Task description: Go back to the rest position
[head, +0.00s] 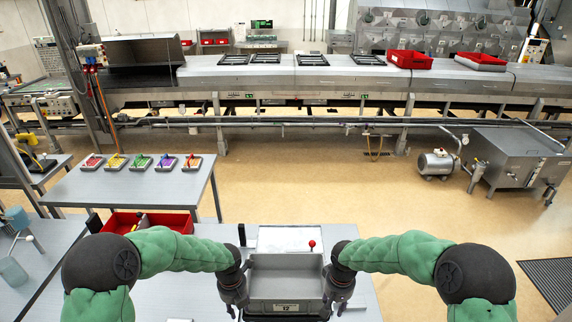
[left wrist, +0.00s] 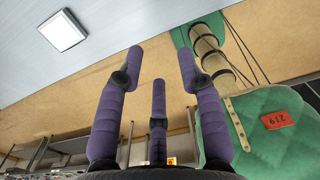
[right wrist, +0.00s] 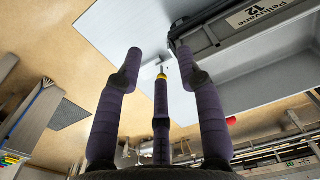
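My left gripper (head: 233,297) hangs at the left side of a grey bin (head: 287,276). Its purple fingers are spread with nothing between them in the left wrist view (left wrist: 161,65). My right gripper (head: 339,292) hangs at the right side of the same bin. I cannot tell whether either gripper touches the bin. Both green arms are bent at the elbow.
The bin stands on a grey table (head: 205,280). A red divided box (head: 120,222) is behind my left arm. A red-knobbed lever (head: 312,244) stands behind the bin. Several coloured trays (head: 140,162) line a side table (head: 130,188). Open floor (head: 300,180) lies before the long steel line.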

